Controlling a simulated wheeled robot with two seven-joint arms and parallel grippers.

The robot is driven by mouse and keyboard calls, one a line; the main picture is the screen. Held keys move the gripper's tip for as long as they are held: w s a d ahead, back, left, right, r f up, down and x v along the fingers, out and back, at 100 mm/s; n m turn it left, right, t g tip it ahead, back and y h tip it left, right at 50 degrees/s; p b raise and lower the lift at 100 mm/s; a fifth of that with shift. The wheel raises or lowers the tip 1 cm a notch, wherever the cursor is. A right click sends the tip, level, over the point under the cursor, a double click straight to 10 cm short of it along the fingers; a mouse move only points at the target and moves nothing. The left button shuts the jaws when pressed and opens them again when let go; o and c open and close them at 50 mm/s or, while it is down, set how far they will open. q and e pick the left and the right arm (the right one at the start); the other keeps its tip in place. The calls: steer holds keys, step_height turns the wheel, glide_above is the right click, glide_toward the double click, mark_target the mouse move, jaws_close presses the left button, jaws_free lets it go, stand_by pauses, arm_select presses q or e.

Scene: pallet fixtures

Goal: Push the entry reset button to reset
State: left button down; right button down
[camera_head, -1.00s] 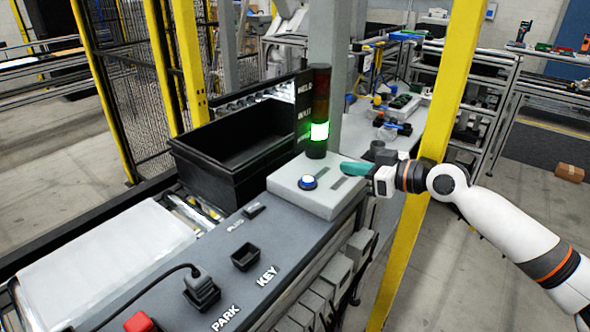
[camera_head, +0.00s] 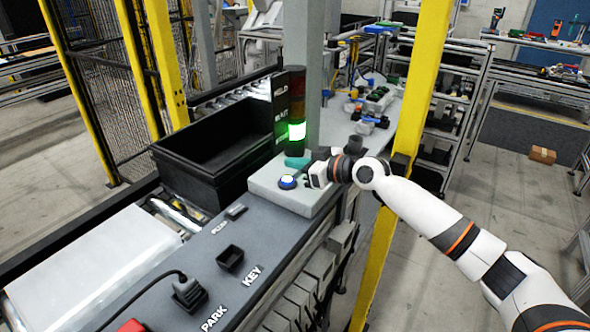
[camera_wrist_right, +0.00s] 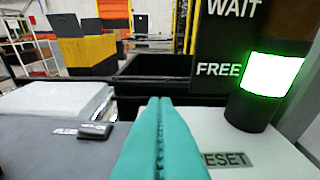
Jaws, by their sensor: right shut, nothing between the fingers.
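The reset button (camera_head: 287,182) is a blue, lit push button on the light grey control box (camera_head: 274,199). My right gripper (camera_head: 293,162) comes in from the right with its teal fingers shut and empty, over the box close to the button. In the right wrist view the shut teal fingers (camera_wrist_right: 160,120) cover the middle, and the button is hidden there. A label reading "ESET" (camera_wrist_right: 226,160) shows right of the fingers. I cannot tell whether the fingers touch the box. My left gripper is not in view.
A signal tower (camera_head: 297,110) with a lit green section stands behind the box. A black bin (camera_head: 215,158) sits to the left on the conveyor. A yellow post (camera_head: 415,110) stands by my right arm. A key socket (camera_head: 230,257) is on the console.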

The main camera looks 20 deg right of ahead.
mark_target(295, 188)
steer(key=shift+w+f, duration=0.1)
steer(key=shift+f, duration=1.9)
steer(key=shift+f, duration=0.1)
